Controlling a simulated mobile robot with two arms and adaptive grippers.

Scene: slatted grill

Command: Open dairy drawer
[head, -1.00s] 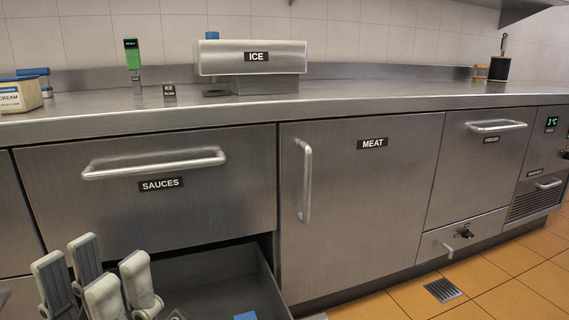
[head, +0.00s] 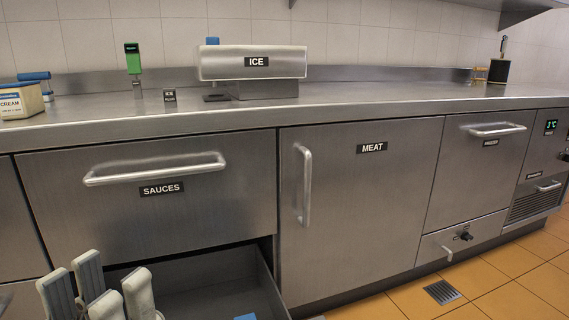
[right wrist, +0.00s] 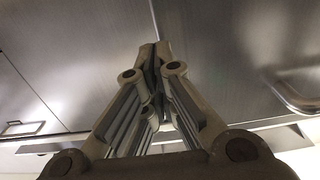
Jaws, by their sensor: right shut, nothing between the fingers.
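An unlabelled lower drawer (head: 262,275) under the SAUCES drawer (head: 225,185) stands pulled out, its right wall and part of its inside showing. Its front and any label are out of the head view, so I cannot tell whether it is the dairy drawer. My left gripper (head: 98,280) is at the lower left, in front of this drawer, with its pale fingers spread and nothing seen between them. My right gripper (right wrist: 157,50) shows in the right wrist view, fingers shut together and empty, near steel panels. A bar handle (right wrist: 292,98) is to its right, apart from it.
A blue item (head: 245,317) shows at the bottom of the open drawer. The MEAT door (head: 375,200) is shut to its right. The counter (head: 360,96) above carries an ICE box (head: 253,65) and a cream tub (head: 20,100). Orange tiled floor (head: 500,275) is clear at right.

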